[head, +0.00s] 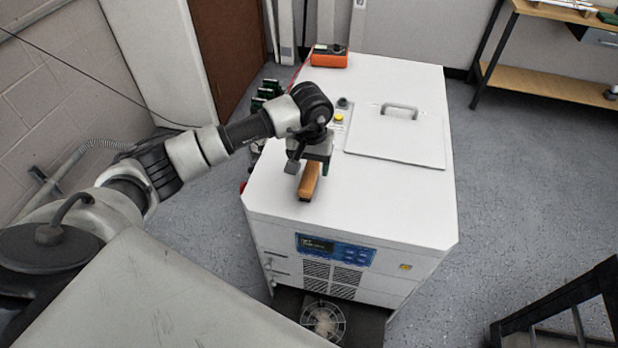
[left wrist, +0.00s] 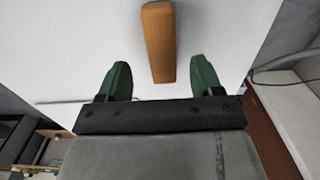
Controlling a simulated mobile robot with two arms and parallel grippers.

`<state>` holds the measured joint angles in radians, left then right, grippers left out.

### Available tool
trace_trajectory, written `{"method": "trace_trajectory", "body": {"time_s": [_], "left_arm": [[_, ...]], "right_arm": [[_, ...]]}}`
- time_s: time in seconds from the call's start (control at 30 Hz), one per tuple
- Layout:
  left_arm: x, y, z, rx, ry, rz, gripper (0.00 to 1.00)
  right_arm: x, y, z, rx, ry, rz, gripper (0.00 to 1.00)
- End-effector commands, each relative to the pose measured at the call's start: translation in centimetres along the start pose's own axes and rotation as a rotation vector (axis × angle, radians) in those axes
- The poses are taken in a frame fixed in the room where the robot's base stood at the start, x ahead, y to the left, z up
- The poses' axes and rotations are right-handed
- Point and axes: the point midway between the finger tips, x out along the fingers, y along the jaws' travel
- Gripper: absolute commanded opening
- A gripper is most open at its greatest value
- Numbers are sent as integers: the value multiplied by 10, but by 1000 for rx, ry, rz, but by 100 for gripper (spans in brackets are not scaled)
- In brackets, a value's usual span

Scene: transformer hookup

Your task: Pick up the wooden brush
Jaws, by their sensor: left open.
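The wooden brush (head: 309,183) is a tan-brown block lying on the white top of the cabinet (head: 375,211), near its front left part. My left gripper (head: 307,170) is over the far end of the brush in the head view and hides that end. In the left wrist view, the brush (left wrist: 159,42) runs up from between and beyond the two green fingertips of my left gripper (left wrist: 160,75). The fingers are apart, with white surface showing on both sides of the brush. I cannot tell the height of the fingers above the top. My right gripper is not in view.
The cabinet top carries a raised lid with a handle (head: 399,111), a yellow button (head: 339,118) and an orange device (head: 329,57) at the back. Its front right part is clear. A workbench (head: 540,82) stands at the back right, and dark steps (head: 560,308) at lower right.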

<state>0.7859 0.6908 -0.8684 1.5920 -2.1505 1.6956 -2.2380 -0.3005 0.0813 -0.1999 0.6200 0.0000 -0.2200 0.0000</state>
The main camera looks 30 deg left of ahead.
Motion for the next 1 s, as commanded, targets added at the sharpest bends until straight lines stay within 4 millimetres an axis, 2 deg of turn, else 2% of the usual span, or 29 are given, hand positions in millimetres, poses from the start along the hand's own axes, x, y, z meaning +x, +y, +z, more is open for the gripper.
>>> {"method": "trace_trajectory", "body": {"time_s": [0.13, 0.3, 0.57, 0.67, 0.97, 1.0], "left_arm": [[20, -2, 2, -3, -8, 0, 66], [42, -2, 1, -2, -3, 0, 66], [46, -2, 1, -1, -1, 1, 66], [46, -2, 1, -1, -1, 1, 54], [46, -2, 1, -1, -1, 1, 8], [46, -2, 1, -1, -1, 1, 7]], "right_arm": [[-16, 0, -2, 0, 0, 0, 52], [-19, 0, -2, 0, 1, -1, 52], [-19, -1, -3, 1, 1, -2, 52], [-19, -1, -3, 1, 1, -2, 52], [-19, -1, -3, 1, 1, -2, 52], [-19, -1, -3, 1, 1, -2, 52]]}}
